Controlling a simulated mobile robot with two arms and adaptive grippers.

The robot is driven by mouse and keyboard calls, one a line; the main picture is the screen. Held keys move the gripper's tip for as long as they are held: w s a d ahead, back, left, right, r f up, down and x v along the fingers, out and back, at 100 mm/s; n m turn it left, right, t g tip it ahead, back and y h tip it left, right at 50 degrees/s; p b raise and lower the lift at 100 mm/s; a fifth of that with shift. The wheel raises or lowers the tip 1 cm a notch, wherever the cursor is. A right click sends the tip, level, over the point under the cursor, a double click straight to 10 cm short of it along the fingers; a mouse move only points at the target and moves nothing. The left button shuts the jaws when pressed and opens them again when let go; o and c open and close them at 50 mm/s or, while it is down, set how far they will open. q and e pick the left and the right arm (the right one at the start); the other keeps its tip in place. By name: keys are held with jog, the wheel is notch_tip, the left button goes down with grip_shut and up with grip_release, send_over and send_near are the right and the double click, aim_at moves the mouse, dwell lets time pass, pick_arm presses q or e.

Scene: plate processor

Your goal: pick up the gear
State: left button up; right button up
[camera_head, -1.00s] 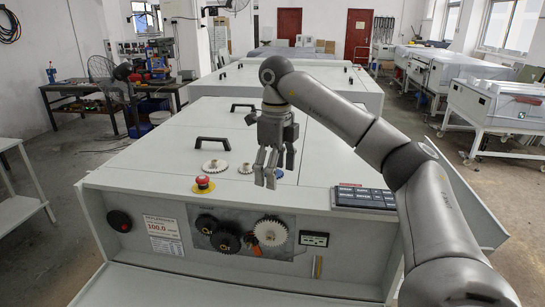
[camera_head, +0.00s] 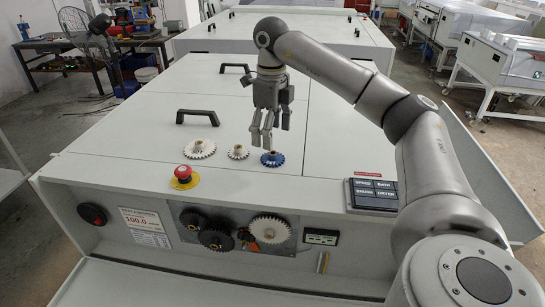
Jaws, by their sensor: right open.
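Three gears stand on the pale machine top: a larger white gear (camera_head: 200,151) at left, a small white gear (camera_head: 238,153) in the middle and a blue gear (camera_head: 272,160) at right. My right gripper (camera_head: 264,141) points down with its fingers apart, just above and behind the blue gear in the picture. It is empty; I cannot tell its exact height. On the front panel, a white gear (camera_head: 270,230) and two black gears (camera_head: 216,237) are mounted in a recess. My left gripper is not in view.
A red emergency button (camera_head: 183,175) and a black keypad (camera_head: 374,193) flank the gears. Black handles (camera_head: 198,116) rise from the lids. The machine top (camera_head: 120,150) is otherwise largely clear. A second machine (camera_head: 290,35) stands behind.

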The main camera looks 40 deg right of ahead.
aim_at(273, 151)
jog(key=shift+w+d+f, duration=0.1)
jog(key=shift+d+f, duration=0.1)
jog(key=shift+f, duration=0.5)
jog(key=f+p, duration=0.2)
jog(key=f, duration=0.2)
jog(key=shift+s+f, duration=0.1)
jog(key=shift+s, duration=0.1)
jog(key=shift+w+f, duration=0.1)
jog(key=shift+f, duration=0.25)
jog(key=c, duration=0.8)
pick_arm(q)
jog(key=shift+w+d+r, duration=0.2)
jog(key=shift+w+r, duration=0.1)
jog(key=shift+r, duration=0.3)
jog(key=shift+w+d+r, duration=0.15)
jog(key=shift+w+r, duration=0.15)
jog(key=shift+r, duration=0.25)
pick_arm(e)
jog(key=shift+a, duration=0.1)
jog(key=c, duration=0.9)
